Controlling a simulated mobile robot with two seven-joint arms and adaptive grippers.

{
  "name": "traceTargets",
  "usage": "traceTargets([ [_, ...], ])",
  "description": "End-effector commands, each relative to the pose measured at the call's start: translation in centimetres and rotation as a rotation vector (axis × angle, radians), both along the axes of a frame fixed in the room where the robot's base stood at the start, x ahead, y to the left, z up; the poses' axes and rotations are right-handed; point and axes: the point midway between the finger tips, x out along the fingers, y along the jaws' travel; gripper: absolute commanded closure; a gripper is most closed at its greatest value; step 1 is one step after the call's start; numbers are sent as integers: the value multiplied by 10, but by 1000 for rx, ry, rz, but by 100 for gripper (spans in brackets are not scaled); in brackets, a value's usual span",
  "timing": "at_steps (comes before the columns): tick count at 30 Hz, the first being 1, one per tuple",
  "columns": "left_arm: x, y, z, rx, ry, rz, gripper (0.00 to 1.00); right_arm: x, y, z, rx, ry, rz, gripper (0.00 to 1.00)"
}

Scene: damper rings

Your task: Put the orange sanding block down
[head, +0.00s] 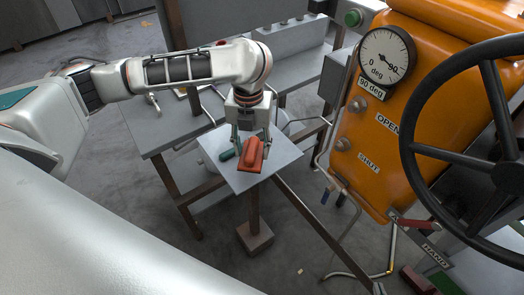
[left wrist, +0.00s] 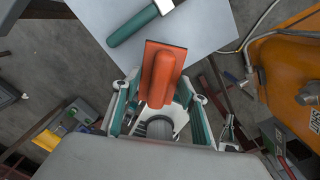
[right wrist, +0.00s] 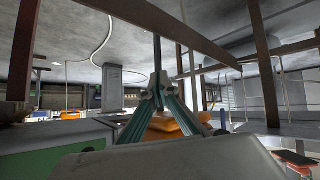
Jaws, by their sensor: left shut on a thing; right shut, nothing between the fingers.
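The orange sanding block (head: 252,155) has a flat orange base and a raised rounded grip. My left gripper (head: 250,143) is shut on it, over the small grey stand top (head: 281,166). In the left wrist view the block (left wrist: 163,75) sits between the fingers of the left gripper (left wrist: 158,108), with the grey top (left wrist: 205,30) behind it. I cannot tell whether the block touches the top. My right gripper (right wrist: 160,90) is shut and empty in the right wrist view; it is not in the head view.
A green-handled tool (head: 228,155) lies on the stand top left of the block; it also shows in the left wrist view (left wrist: 133,26). An orange machine (head: 372,140) with a dial and a black handwheel (head: 408,150) stands to the right. A grey bench (head: 180,133) stands behind.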

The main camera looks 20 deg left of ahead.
Motion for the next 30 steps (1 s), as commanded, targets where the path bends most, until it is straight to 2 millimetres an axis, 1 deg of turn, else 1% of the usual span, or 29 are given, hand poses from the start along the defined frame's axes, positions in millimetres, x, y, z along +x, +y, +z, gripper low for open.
traceTargets([
  [4,-2,3,3,4,8,-5,74,0,-1,-1,-2,1,1,100],
  [16,-1,4,5,6,7,-7,74,-1,-7,-2,-16,2,7,100],
  [22,-2,3,-12,5,12,-7,74,-1,-5,-3,-12,1,7,100],
  [30,-2,3,-36,5,11,-7,74,0,4,-2,2,-5,12,100],
])
